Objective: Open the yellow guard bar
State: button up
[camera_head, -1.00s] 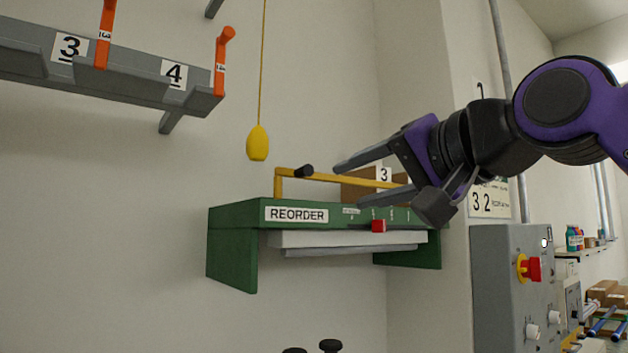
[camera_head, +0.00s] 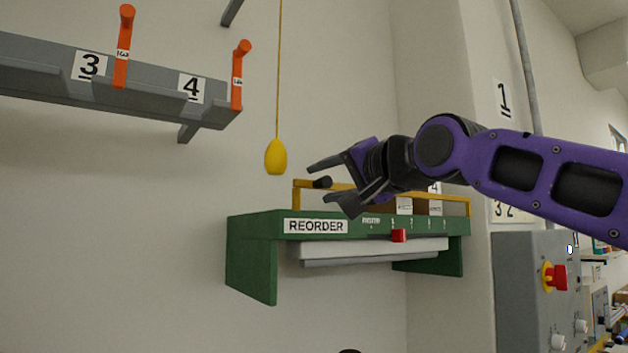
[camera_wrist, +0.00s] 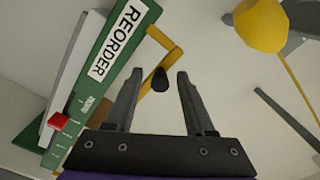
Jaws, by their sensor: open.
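The yellow guard bar (camera_head: 297,196) runs along the top of the green REORDER shelf (camera_head: 252,246), with a black knob (camera_head: 322,182) near its left end. My gripper (camera_head: 322,182) is open, with its fingers pointing left at the knob's height. In the wrist view the knob (camera_wrist: 160,78) shows between and just beyond the two fingertips (camera_wrist: 158,76), and the bar (camera_wrist: 165,60) passes behind it. I cannot tell whether the fingers touch the knob. The bar's right part is partly hidden by my gripper and arm.
A yellow pull weight (camera_head: 276,157) hangs on a cord left of my gripper. A grey rack (camera_head: 60,85) with orange pegs is at the upper left. Boxes (camera_head: 404,206) stand behind the bar. A grey control panel (camera_head: 520,290) with a red switch is at the lower right.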

aim_at(314, 186)
jog(key=shift+p+x, duration=0.4)
jog(key=shift+x, duration=1.6)
grip_shut()
